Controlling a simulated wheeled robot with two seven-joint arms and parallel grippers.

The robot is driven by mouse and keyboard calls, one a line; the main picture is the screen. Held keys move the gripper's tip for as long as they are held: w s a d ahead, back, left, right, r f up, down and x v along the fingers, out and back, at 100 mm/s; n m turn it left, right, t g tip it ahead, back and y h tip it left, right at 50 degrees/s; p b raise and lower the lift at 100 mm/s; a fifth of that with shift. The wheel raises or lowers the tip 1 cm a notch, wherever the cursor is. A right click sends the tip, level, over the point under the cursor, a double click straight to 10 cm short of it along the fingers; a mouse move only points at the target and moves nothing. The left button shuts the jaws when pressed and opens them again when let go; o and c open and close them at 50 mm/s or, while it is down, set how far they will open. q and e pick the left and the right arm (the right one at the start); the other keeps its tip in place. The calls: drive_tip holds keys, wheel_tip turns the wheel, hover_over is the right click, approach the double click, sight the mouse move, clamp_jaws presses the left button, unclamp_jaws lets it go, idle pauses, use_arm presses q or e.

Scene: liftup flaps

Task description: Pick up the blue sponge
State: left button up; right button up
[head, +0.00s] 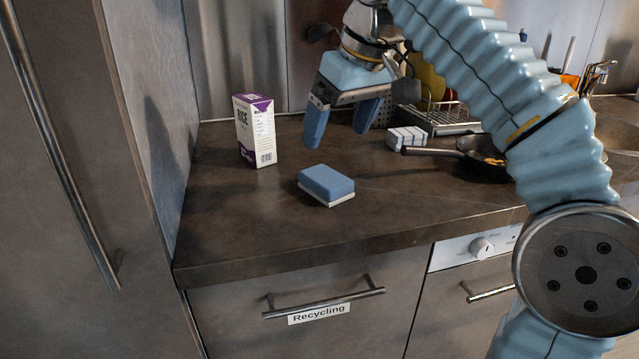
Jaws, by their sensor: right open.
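The blue sponge (326,183) lies flat on the dark countertop (240,225), blue side up with a pale layer beneath. It is left of the picture's middle, behind the counter's front edge. My right gripper (338,138) is above and slightly behind the sponge, fingers pointing down. Its two blue fingers are apart with nothing between them, and they do not appear to touch the sponge. My left gripper is not in view.
A purple and white rice box (255,131) stands behind and left of the sponge. A striped block (406,137), a pan (470,152) and a dish rack (440,118) are to the right. The counter around the sponge is clear. A drawer labelled Recycling (318,313) is below.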

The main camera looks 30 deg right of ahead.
drive_tip(key=b, duration=0.1)
hover_over(327, 176)
drive_tip(key=s, duration=0.2)
drive_tip(key=f, duration=0.5)
drive_tip(key=shift+a+f, duration=0.1)
drive_tip(key=shift+a, duration=0.15)
drive_tip(key=x, duration=0.1)
drive_tip(key=b+x, duration=0.1)
drive_tip(key=x, duration=0.1)
drive_tip(key=b+x, duration=0.1)
drive_tip(key=shift+s+d+f, duration=0.1)
drive_tip(key=shift+d+f, duration=0.25)
drive_tip(key=shift+d, duration=0.05)
drive_tip(key=shift+f, duration=0.25)
drive_tip(key=shift+c, duration=0.3)
drive_tip(key=c, duration=1.1)
drive_tip(key=shift+r, duration=0.15)
